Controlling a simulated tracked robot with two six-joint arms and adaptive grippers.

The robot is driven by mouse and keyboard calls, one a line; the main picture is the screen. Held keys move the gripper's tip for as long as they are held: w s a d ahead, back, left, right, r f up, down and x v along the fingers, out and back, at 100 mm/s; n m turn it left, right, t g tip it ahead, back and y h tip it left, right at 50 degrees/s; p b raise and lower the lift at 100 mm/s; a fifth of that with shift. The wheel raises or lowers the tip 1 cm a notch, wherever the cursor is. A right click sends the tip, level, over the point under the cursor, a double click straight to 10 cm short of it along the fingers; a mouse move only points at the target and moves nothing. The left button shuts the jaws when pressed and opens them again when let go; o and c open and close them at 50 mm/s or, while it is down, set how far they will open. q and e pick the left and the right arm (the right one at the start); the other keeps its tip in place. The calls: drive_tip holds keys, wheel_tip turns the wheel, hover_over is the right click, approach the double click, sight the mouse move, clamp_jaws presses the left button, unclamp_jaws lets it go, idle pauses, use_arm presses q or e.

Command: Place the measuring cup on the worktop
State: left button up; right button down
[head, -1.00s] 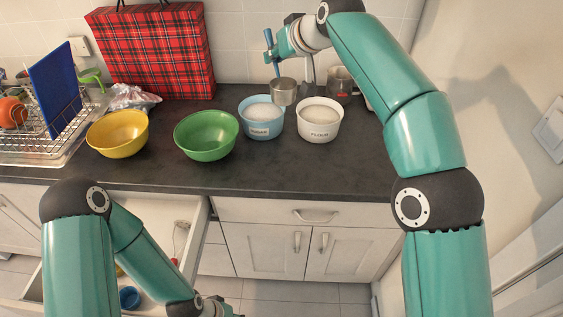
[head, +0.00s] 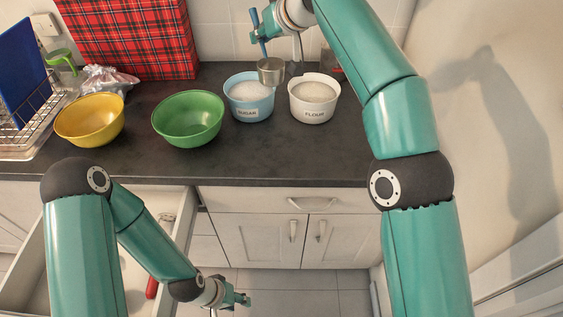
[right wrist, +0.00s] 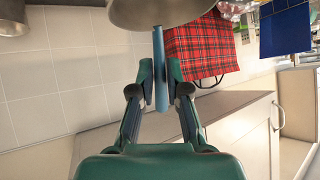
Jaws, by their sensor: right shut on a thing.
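The measuring cup is a steel cup (head: 271,71) with a long blue handle (head: 257,24). My right gripper (head: 262,33) is shut on the handle, and the cup hangs below it. In the head view the cup appears above the back of the worktop (head: 335,155), overlapping the gap between the sugar and flour bowls. In the right wrist view the cup (right wrist: 160,12) is at the top edge, with its handle (right wrist: 160,65) between the fingers. My left gripper (head: 240,299) is low, in front of the cabinets; its finger gap is too small to tell.
A blue sugar bowl (head: 248,112), a white flour bowl (head: 313,108), a green bowl (head: 188,130) and a yellow bowl (head: 88,128) stand on the worktop. A tartan bag (head: 130,40) is behind. The front strip is clear. A drawer (head: 180,215) is open at lower left.

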drive_tip(key=shift+d+f+b, duration=0.15)
drive_tip(key=shift+f+b, duration=1.4)
drive_tip(key=shift+f, duration=2.45)
drive_tip(key=shift+d+f+b, duration=0.15)
drive_tip(key=shift+f+b, duration=1.4)
drive_tip(key=shift+f, duration=2.5)
drive_tip(key=shift+d+f+b, duration=0.15)
drive_tip(key=shift+f+b, duration=1.4)
drive_tip(key=shift+f, duration=2.45)
drive_tip(key=shift+f, duration=0.1)
drive_tip(key=shift+f, duration=0.15)
drive_tip(key=c, duration=1.2)
unclamp_jaws()
drive_tip(key=shift+o, duration=0.2)
drive_tip(key=shift+r, duration=0.2)
